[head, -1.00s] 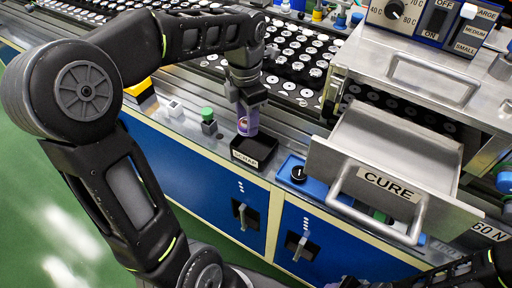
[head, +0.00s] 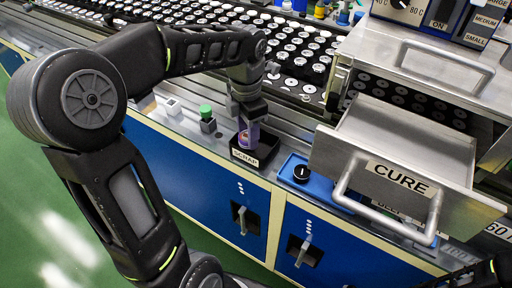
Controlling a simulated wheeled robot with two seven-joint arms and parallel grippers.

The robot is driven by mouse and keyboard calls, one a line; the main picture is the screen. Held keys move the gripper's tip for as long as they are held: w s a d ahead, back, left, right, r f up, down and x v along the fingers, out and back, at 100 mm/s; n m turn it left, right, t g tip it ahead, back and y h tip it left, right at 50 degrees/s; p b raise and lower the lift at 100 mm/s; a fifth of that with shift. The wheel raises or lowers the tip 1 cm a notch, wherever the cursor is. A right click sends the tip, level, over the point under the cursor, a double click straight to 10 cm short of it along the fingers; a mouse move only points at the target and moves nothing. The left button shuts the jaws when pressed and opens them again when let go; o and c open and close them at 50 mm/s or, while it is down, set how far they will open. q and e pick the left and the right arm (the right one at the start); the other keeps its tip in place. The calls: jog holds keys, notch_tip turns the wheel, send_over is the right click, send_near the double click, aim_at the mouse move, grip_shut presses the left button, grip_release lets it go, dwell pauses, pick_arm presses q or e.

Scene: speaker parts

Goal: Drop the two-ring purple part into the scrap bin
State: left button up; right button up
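The purple part (head: 248,138) hangs upright below my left gripper (head: 250,122), which is shut on its top. The part's lower end is inside the black scrap bin (head: 269,152), behind the bin's front wall with the SCRAP label. I cannot tell whether it touches the bin floor, and its rings are too small to make out. My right gripper is out of view; only a bit of my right arm shows at the lower right corner.
A green-topped block (head: 207,119) stands left of the bin. A blue tray (head: 301,181) with a black round piece lies to its right. The open CURE drawer (head: 391,160) juts out further right. Racks of white-topped discs (head: 293,60) fill the back.

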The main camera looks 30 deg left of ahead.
pick_arm(q)
jog(key=o, duration=0.5)
jog(key=shift+o, duration=0.2)
notch_tip(320, 180, up, 8)
jog(key=shift+f, duration=0.1)
jog(key=shift+s, duration=0.1)
dwell(0.9)
